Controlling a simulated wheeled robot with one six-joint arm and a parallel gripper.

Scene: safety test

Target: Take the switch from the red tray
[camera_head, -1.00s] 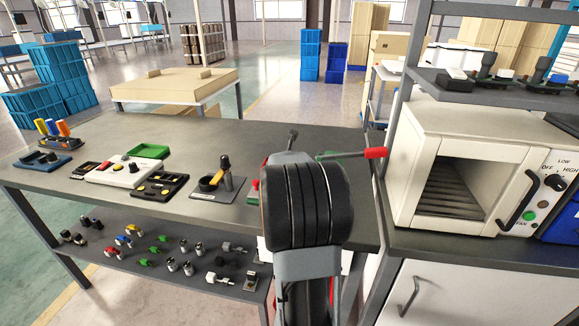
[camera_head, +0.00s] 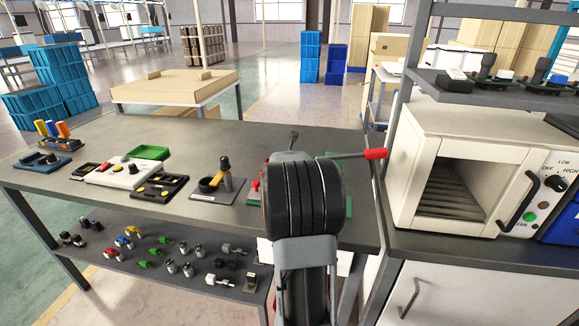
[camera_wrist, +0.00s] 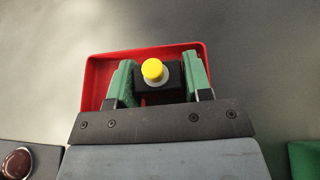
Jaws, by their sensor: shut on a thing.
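The switch, a black block with a round yellow button (camera_wrist: 153,70), sits between the green fingers of my gripper (camera_wrist: 160,78) in the wrist view. The fingers are shut on its two sides. The red tray (camera_wrist: 93,75) lies around and behind the fingers, with its left wall and far rim (camera_wrist: 140,52) in sight. The near part of the tray is hidden by my gripper. I cannot tell whether the switch touches the tray floor. In the head view my arm hides the gripper and the switch.
A dark reddish-brown round knob (camera_wrist: 17,163) and a green thing (camera_wrist: 303,158) lie at the lower corners of the wrist view. On the workbench (camera_head: 110,135), a white panel (camera_head: 118,173) and a stand with a black-and-yellow tool (camera_head: 217,180) stand left of my arm. A white oven (camera_head: 470,150) is at the right.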

